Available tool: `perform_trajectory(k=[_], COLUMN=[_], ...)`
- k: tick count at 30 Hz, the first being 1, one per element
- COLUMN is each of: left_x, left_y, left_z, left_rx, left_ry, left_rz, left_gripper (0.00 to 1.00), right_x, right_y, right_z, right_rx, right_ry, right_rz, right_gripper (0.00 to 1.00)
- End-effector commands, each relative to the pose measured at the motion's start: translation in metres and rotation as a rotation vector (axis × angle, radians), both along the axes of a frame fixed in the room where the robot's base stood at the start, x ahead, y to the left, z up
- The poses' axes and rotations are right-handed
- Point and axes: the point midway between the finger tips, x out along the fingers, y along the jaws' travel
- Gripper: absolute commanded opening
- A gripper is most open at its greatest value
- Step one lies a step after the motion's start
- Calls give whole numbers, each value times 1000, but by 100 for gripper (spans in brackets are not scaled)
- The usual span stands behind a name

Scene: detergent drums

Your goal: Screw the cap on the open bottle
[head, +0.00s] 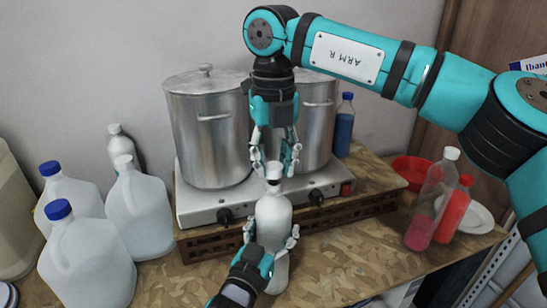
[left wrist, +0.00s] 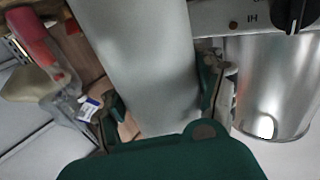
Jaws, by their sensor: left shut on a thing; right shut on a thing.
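In the left wrist view the bottle's pale body (left wrist: 145,60) fills the middle, between the fingers of my left gripper (left wrist: 160,105). My right gripper (head: 275,160) points straight down over the bottle's mouth. It is shut on a small white cap (head: 273,170), which is right at the neck. Whether the cap touches the thread cannot be told, as the fingers partly hide it.
Two steel pots (head: 208,135) stand on the hotplate (head: 195,208) behind the bottle. Several white jugs (head: 90,262) crowd the left. A clear bottle with pink liquid (head: 425,215), a red bottle (head: 452,215) and a plate (head: 478,217) stand at right. A blue bottle (head: 344,128) is behind.

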Motion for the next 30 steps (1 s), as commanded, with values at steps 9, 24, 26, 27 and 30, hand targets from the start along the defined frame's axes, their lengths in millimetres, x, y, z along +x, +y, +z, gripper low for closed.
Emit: perform_trajectory(k=[9, 24, 26, 27, 30], left_x=[0, 0, 0, 0, 0], left_y=[0, 0, 0, 0, 0], left_z=[0, 0, 0, 0, 0], left_rx=[0, 0, 0, 0, 0], left_ry=[0, 0, 0, 0, 0], left_rz=[0, 0, 0, 0, 0], left_gripper=[11, 11, 11, 11, 11], right_x=[0, 0, 0, 0, 0], right_y=[0, 0, 0, 0, 0], right_z=[1, -17, -17, -17, -17], right_rx=[0, 0, 0, 0, 0], right_ry=[0, 0, 0, 0, 0], right_rz=[0, 0, -1, 0, 0], right_gripper=[24, 24, 24, 24, 24])
